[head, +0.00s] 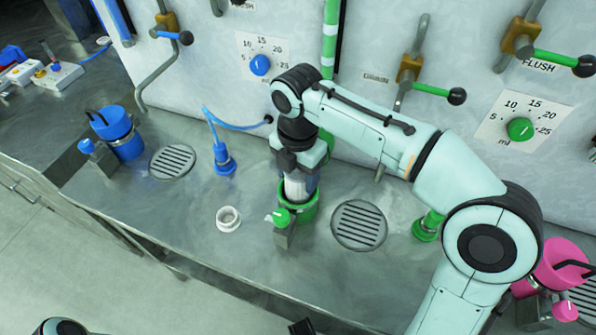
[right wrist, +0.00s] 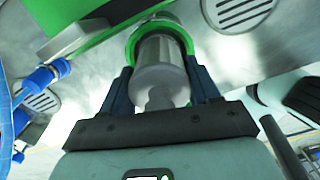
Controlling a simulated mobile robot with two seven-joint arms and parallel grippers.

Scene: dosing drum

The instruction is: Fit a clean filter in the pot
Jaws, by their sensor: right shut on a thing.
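My right gripper (head: 298,180) points down over the green pot (head: 310,210) at the middle of the bench. It is shut on a pale grey cylinder, the filter (head: 297,190). In the right wrist view the filter (right wrist: 160,68) lies between the two dark fingers (right wrist: 160,88), its far end within the green rim (right wrist: 133,44). How deep it sits is hidden. A small white ring-shaped piece (head: 228,218) lies on the bench to the left. A dark piece at the bottom edge may be my left gripper; its jaws cannot be made out.
A blue lidded pot (head: 118,130) stands at the left and a pink one (head: 562,265) at the right. Drain grates (head: 358,225) lie in the steel bench. Taps (head: 435,90) and dials (head: 520,129) project from the back wall. Bare bench surrounds the white ring.

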